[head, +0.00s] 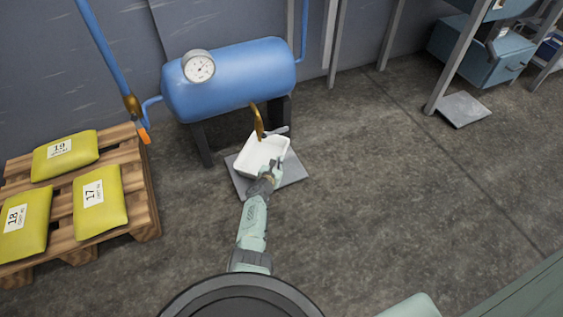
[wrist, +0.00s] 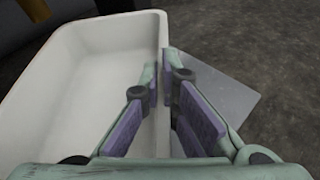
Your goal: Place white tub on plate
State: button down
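The white tub (head: 258,152) is a shallow, empty-looking rectangular pan at the foot of the blue tank, over a grey plate (head: 292,172). I cannot tell whether the tub rests on this plate or is slightly above it. My gripper (head: 276,168) is at the tub's right wall. In the wrist view the tub (wrist: 85,75) fills the left side, and my gripper (wrist: 164,88) has one finger inside the wall and one outside, close together on it. The plate (wrist: 220,92) shows below at right. A second grey plate (head: 463,108) lies empty on the floor at far right.
The blue tank (head: 230,78) with a gauge stands behind the tub, and a brass spout (head: 257,120) hangs just over it. A wooden pallet (head: 150,195) with yellow sacks is at left. A blue-grey workbench (head: 478,55) stands at upper right. The floor between is clear.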

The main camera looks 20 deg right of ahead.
jog(key=shift+f, duration=0.3)
jog(key=shift+w+d+r, duration=0.1)
jog(key=shift+f, duration=0.2)
jog(key=c, duration=1.8)
grip_release()
jog(key=shift+r, duration=0.1)
